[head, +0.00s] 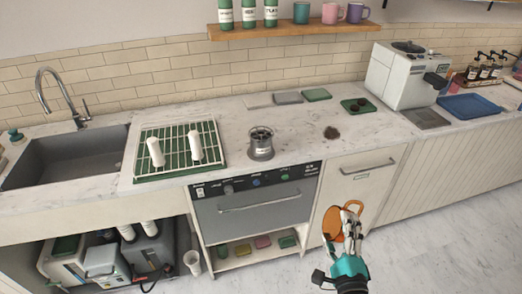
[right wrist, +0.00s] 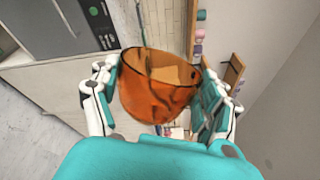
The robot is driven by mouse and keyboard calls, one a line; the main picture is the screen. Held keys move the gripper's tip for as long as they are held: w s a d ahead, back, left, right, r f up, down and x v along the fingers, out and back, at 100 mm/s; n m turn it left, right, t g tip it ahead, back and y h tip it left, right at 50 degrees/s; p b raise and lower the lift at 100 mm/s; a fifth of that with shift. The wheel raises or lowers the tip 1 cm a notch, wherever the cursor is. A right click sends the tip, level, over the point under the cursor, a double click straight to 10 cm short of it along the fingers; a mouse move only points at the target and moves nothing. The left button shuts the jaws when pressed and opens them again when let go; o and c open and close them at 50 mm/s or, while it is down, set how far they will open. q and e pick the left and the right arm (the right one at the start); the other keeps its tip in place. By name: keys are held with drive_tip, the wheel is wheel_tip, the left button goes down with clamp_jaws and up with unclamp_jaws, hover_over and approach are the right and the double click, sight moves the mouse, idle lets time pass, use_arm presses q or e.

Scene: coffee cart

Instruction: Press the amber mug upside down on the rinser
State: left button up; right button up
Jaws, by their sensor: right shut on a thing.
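The amber mug (head: 331,222) is translucent orange and is held in my right gripper (head: 350,217), in front of the cabinet and below the counter top. In the right wrist view, the mug (right wrist: 156,97) sits between the two fingers of the right gripper (right wrist: 158,92), one on each side. Its open rim is toward the top of that view, and I can see inside. A short silver cylinder with a spoked top and a label, apparently the rinser (head: 261,147), stands on the counter, apart from and up-left of the mug. My left gripper is not in view.
A green drying rack (head: 146,171) with two white cylinders stands left of the cylinder, beside the sink (head: 62,160). Dark grounds (head: 331,132) lie on the counter at right. A white machine (head: 398,75) stands farther right. A shelf (head: 290,29) hangs above the counter.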

drive_tip(key=shift+m, duration=0.7)
drive_tip(key=m, duration=0.6)
drive_tip(key=m, duration=0.6)
drive_tip(key=shift+w, duration=0.15)
